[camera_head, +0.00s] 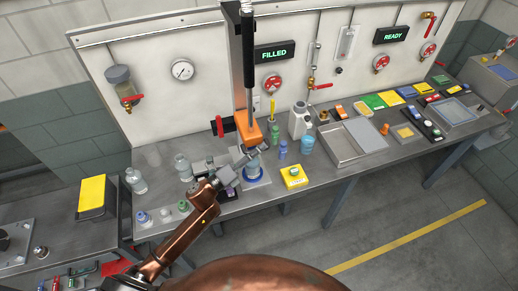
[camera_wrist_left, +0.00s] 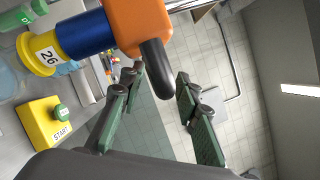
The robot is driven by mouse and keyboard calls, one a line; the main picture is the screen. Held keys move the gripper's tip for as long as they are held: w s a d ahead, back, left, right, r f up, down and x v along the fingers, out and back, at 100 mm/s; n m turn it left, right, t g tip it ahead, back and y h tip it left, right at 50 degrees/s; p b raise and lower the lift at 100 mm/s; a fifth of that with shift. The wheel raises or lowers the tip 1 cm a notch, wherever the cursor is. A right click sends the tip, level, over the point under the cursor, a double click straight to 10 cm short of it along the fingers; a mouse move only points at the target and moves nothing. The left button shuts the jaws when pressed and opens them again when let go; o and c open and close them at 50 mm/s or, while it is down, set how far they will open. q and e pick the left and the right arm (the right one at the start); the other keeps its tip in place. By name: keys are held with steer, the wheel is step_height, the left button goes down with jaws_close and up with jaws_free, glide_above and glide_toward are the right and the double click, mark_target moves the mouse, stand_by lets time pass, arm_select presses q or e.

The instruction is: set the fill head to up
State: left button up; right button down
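The orange fill head (camera_head: 249,131) sits low on the upright column, directly above a blue vessel (camera_head: 254,170) on the bench. In the left wrist view the orange fill head (camera_wrist_left: 137,20) is at the top, with a black rounded handle (camera_wrist_left: 158,72) sticking out from it. Below the head there, a blue cylinder (camera_wrist_left: 84,36) meets a yellow ring marked 26 (camera_wrist_left: 42,55). My left gripper (camera_head: 248,157) is beside the fill head. Its green-padded fingers (camera_wrist_left: 158,88) are apart, with the handle's end appearing between them; contact cannot be told. My right gripper is not in view.
A yellow START box with a green button (camera_head: 293,176) stands just right of the vessel. Bottles (camera_head: 183,166) stand to the left, and a white bottle (camera_head: 299,120) and metal tray (camera_head: 350,145) to the right. A panel sign (camera_head: 273,54) reads FILLED.

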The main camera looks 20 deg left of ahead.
arm_select(q)
steer(key=c, duration=0.7)
jaws_close()
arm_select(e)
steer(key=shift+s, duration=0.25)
